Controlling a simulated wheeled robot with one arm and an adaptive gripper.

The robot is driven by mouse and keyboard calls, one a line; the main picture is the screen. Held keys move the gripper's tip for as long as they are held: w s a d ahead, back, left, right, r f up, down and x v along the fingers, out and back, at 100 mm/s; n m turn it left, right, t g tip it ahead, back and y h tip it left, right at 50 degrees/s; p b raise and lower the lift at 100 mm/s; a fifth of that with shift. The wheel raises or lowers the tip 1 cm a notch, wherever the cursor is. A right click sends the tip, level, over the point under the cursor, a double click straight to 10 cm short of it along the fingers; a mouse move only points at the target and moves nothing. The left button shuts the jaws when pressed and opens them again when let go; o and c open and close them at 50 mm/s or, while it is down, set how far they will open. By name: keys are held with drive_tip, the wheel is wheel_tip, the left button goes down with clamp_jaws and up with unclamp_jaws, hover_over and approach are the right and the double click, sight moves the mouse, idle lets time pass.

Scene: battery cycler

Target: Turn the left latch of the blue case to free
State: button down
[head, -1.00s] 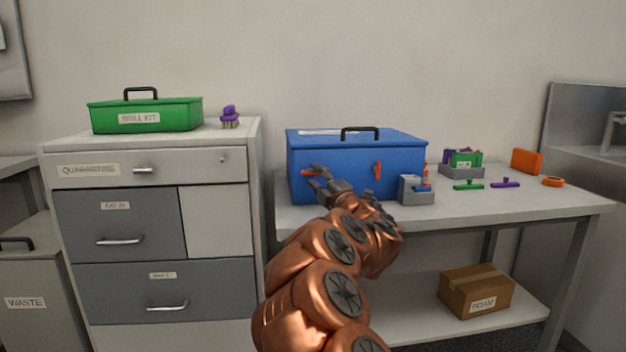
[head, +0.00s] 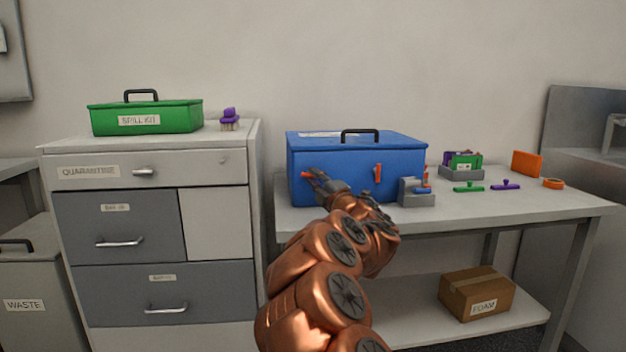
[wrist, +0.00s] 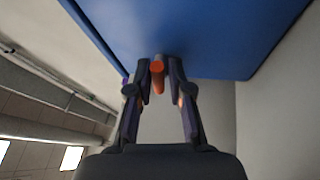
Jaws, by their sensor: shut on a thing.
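The blue case (head: 340,160) stands lid closed on the table, its front toward me. Its left latch (head: 306,174) is a small orange lever on the front, partly covered by my gripper in the head view. My gripper (head: 315,178) is at the left latch. In the wrist view the orange latch (wrist: 157,76) sits between the two dark fingers of my gripper (wrist: 158,82), which are shut on it. The right latch (head: 378,173) is orange and stands upright, clear of my gripper.
A grey holder (head: 416,191) with small parts stands close to the right of my gripper. The case has a black handle (head: 360,132) on top. A drawer cabinet (head: 150,215) is to the left. The table's front strip at the right is clear.

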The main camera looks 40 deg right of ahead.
drive_tip(key=shift+r, duration=0.25)
drive_tip(key=n+p, duration=0.2)
drive_tip(key=p, duration=0.1)
drive_tip(key=shift+s+r+g+y, duration=0.1)
drive_tip(key=shift+r+g+y, duration=0.05)
drive_tip(key=shift+g+y, duration=0.2)
drive_tip(key=c, duration=1.2)
unclamp_jaws()
drive_tip(key=v, duration=1.2)
